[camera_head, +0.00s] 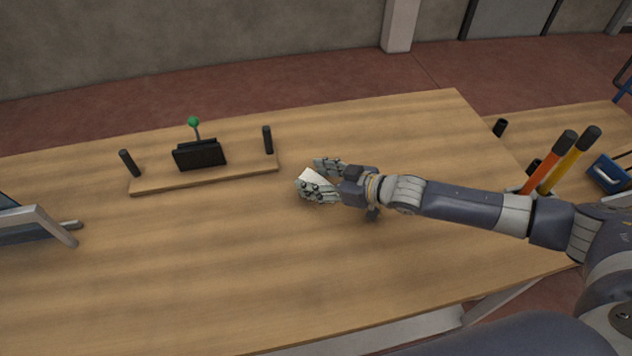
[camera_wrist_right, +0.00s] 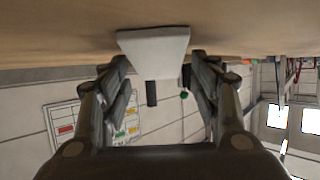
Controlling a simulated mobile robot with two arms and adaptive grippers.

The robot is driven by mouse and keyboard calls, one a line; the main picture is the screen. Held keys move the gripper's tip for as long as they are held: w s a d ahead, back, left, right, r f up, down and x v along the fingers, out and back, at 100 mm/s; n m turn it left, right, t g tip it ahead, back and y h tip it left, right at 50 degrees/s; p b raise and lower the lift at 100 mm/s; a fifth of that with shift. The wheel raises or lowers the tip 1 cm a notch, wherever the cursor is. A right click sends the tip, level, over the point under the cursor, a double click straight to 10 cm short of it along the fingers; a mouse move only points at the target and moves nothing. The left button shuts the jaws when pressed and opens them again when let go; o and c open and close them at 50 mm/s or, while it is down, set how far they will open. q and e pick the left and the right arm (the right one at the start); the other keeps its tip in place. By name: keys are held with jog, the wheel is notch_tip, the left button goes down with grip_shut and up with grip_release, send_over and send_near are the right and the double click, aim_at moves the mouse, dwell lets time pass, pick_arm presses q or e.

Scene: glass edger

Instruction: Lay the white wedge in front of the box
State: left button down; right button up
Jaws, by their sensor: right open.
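The white wedge (camera_head: 317,176) lies on the wooden table, right of the board. In the right wrist view it is a pale tapered block (camera_wrist_right: 154,48) between the fingers. My right gripper (camera_head: 320,180) is open, with one finger on each side of the wedge; whether either finger touches it I cannot tell. The box (camera_head: 200,154) is black and stands on the wooden board, up and left of the gripper. My left gripper is not in view.
The wooden board (camera_head: 232,178) carries a black post at each end (camera_head: 129,164) (camera_head: 267,140) and a green-knobbed stick (camera_head: 194,122) behind the box. A grey-framed device (camera_head: 38,226) stands at the left edge. Orange and yellow handled tools (camera_head: 568,160) stand at right. The table in front of the board is clear.

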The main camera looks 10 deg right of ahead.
aim_at(317, 180)
jog(key=c, duration=1.3)
jog(key=shift+o, duration=0.2)
jog(key=shift+r+b, duration=0.3)
jog(key=shift+r, duration=1.25)
jog(key=shift+s+r, duration=0.15)
jog(key=shift+s, duration=0.1)
jog(key=s+b, duration=0.1)
jog(key=s, duration=0.3)
jog(key=s+b, duration=0.1)
jog(key=s, duration=0.3)
jog(key=s+r+b, duration=0.1)
jog(key=s, duration=0.4)
jog(key=shift+d+r, duration=0.1)
jog(key=shift+s+r+b, duration=0.15)
jog(key=shift+s+b, duration=0.25)
jog(key=shift+s, duration=0.7)
jog(key=shift+s+r, duration=0.1)
jog(key=shift+s, duration=0.05)
